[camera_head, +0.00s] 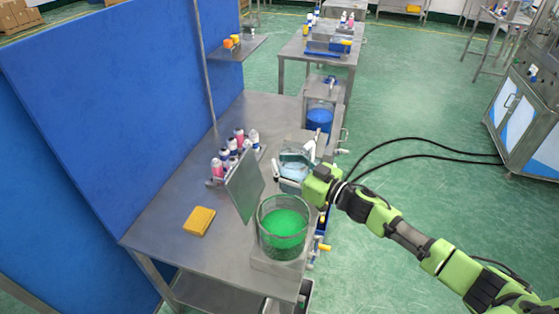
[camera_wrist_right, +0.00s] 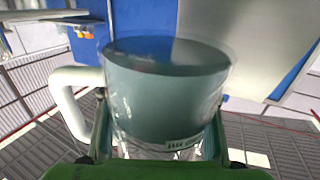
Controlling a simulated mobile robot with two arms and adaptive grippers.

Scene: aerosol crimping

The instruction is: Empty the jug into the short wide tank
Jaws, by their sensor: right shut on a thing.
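My right gripper (camera_head: 291,170) is shut on a clear jug (camera_head: 296,173) with a white handle and pale blue-grey liquid. The jug also shows large in the wrist view (camera_wrist_right: 165,95), between the two fingers, with a lot of liquid in it; its exact tilt is hard to tell. A wide, clear round tank (camera_head: 284,238) with green liquid stands at the near end of the steel table. The jug is behind this tank, apart from it. A second clear tank (camera_head: 319,119) with blue liquid stands farther back. My left gripper is not in view.
A grey upright panel (camera_head: 244,187) stands left of the jug and green tank. Several small bottles (camera_head: 233,148) stand behind the panel. A yellow sponge (camera_head: 199,221) lies on the steel table (camera_head: 173,212). A blue partition (camera_head: 120,95) borders the table's left side.

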